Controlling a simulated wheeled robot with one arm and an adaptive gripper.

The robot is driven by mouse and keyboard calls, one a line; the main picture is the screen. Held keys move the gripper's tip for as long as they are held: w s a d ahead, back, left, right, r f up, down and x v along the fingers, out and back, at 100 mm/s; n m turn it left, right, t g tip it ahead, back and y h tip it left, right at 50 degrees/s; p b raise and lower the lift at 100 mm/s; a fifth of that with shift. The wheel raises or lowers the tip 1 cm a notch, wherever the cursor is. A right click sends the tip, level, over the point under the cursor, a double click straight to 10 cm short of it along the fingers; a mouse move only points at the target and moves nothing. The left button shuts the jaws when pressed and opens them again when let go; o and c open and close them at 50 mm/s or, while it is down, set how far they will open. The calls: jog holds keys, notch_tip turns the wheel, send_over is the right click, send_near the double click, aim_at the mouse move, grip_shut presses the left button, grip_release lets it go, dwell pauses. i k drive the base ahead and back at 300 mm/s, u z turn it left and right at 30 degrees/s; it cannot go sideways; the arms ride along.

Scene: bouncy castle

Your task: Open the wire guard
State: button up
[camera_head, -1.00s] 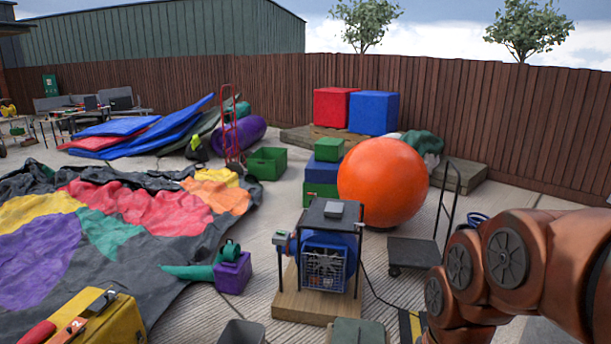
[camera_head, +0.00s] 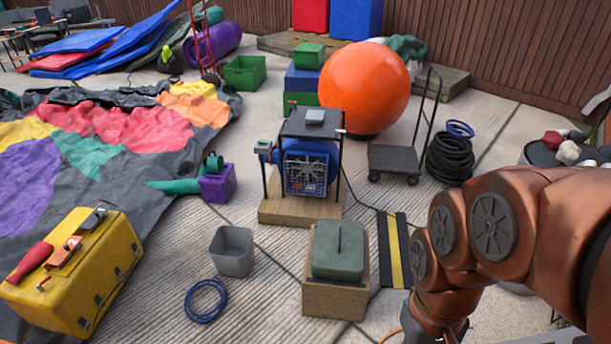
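The wire guard (camera_head: 305,175) is a pale wire grille on the front of a blue blower (camera_head: 325,152). It looks closed against the blower's face, though it is too small to make out a latch or hinge. The blower stands under a dark frame with a flat top (camera_head: 312,124), on a wooden base (camera_head: 297,212) in the middle of the view. My copper-coloured arm comes in from the right and bends down at the bottom edge. My gripper is out of the picture, and the guard is well to the left of the arm.
A green-topped wooden box (camera_head: 338,252) stands in front of the blower, with a grey bin (camera_head: 232,252) to its left. A black-and-yellow strip (camera_head: 393,250) lies to the right. A platform trolley (camera_head: 394,160) and orange ball (camera_head: 364,88) are behind. A yellow toolbox (camera_head: 72,275) is front left.

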aim_at(304, 181)
jog(key=u, duration=1.6)
jog(key=i, duration=2.65)
jog(key=z, duration=1.35)
jog(key=i, duration=0.5)
